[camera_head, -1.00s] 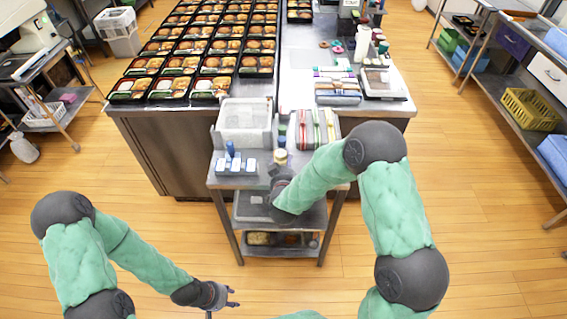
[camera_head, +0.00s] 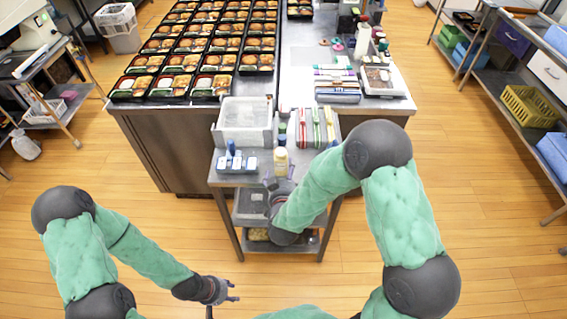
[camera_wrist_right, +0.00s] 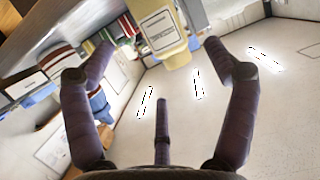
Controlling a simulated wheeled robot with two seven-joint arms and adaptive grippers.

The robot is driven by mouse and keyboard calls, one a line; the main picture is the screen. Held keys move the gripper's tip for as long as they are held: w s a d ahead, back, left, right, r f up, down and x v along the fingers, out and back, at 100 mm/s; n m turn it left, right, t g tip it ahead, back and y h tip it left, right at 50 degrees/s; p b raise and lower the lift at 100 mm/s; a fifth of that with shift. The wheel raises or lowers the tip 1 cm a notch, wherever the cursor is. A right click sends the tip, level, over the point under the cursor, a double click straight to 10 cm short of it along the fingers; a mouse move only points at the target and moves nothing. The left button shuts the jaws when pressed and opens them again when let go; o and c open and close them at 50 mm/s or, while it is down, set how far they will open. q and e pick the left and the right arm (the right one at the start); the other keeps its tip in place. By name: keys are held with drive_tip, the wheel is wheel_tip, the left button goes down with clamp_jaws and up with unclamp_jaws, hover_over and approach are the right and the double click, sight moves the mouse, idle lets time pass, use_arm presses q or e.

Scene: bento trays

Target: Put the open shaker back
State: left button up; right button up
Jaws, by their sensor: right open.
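The shaker, a pale yellow bottle with a white label (camera_head: 281,160), stands upright near the front of the small cart's top (camera_head: 256,181). In the right wrist view the shaker (camera_wrist_right: 163,32) shows just beyond the fingertips, its top cut off by the frame edge. My right gripper (camera_head: 278,181) is in front of the shaker at the cart's front edge. In the right wrist view my right gripper (camera_wrist_right: 158,50) is open and empty, with its fingers spread. My left gripper (camera_head: 232,290) is open and empty over the floor, left of the cart.
The cart also holds a white bin (camera_head: 245,137), blue-and-white boxes (camera_head: 237,166), a blue-capped bottle (camera_head: 231,148) and striped bundles (camera_head: 318,127). Behind it stands a counter with rows of bento trays (camera_head: 210,86). The floor around the cart is clear.

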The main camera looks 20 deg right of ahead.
drive_tip(key=s+a+f+g+y, duration=0.2)
drive_tip(key=s+f+g+y, duration=0.2)
drive_tip(key=s+f+g, duration=0.3)
drive_tip(key=s+a+f+g+y, duration=0.3)
drive_tip(key=s+f+g, duration=0.3)
drive_tip(key=s+f, duration=1.1)
drive_tip(key=shift+s+a+f+g+y+p, duration=0.2)
drive_tip(key=shift+a+g+y+p, duration=0.1)
drive_tip(key=shift+g+y, duration=0.1)
